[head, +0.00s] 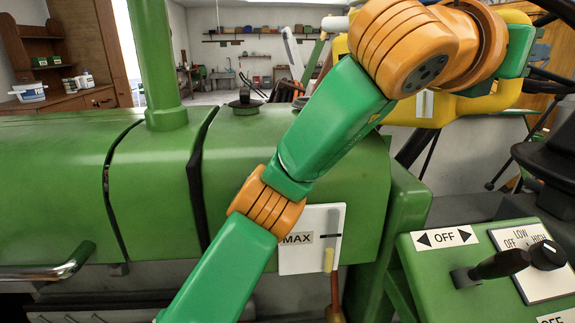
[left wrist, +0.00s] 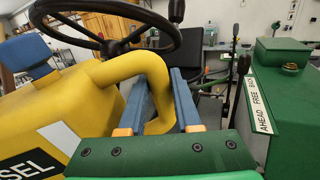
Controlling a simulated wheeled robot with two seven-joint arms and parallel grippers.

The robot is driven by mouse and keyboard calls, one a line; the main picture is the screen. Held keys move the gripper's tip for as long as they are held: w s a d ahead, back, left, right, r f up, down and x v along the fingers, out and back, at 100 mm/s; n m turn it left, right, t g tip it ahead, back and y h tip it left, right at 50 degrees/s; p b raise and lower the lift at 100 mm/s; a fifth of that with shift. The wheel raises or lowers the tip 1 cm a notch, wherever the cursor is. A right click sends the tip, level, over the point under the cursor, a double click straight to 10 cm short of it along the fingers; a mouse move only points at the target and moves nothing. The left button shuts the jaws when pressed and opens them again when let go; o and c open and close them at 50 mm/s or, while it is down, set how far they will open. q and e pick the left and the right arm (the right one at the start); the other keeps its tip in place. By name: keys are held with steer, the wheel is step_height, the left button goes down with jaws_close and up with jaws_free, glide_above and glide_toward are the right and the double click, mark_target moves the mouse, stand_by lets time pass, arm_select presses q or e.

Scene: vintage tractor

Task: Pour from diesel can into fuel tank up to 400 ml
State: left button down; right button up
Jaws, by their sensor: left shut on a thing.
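The yellow diesel can (head: 490,98) shows at the upper right of the head view, partly hidden behind my left arm. In the left wrist view the can (left wrist: 88,100) carries a label ending in "SEL". My left gripper (left wrist: 166,98) is shut on its thick handle, with a blue finger on each side. The green fuel tank (head: 345,170) lies left of the can. A dark knobbed cap or fitting (head: 244,102) sits on its top. A white gauge panel (head: 300,255) marked "MAX" shows yellow in its tube below the black mark.
A green exhaust pipe (head: 160,70) rises left of the tank. A control box (head: 440,270) with a black lever stands at right. The left wrist view shows a steering wheel (left wrist: 103,28) near the can and an "AHEAD FREE BACK" plate (left wrist: 258,105) at right.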

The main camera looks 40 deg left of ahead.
mark_target(513, 11)
arm_select(q)
steer(key=shift+a, duration=0.6)
steer(key=shift+r+n+p, duration=0.5)
steer(key=shift+r+n, duration=0.1)
steer(key=shift+r, duration=0.9)
steer(key=shift+w+r+n+t+p, duration=0.1)
steer(key=shift+r+n+t+p, duration=0.2)
steer(key=shift+r+n+p, duration=0.6)
steer(key=shift+r, duration=0.15)
steer(key=shift+a+r+n+p, duration=0.15)
steer(key=shift+r+n, duration=0.05)
steer(key=shift+r, duration=0.35)
steer(key=shift+a+r+n+p, duration=0.15)
steer(key=shift+r+n, duration=0.05)
steer(key=shift+r, duration=0.35)
stand_by(3.8)
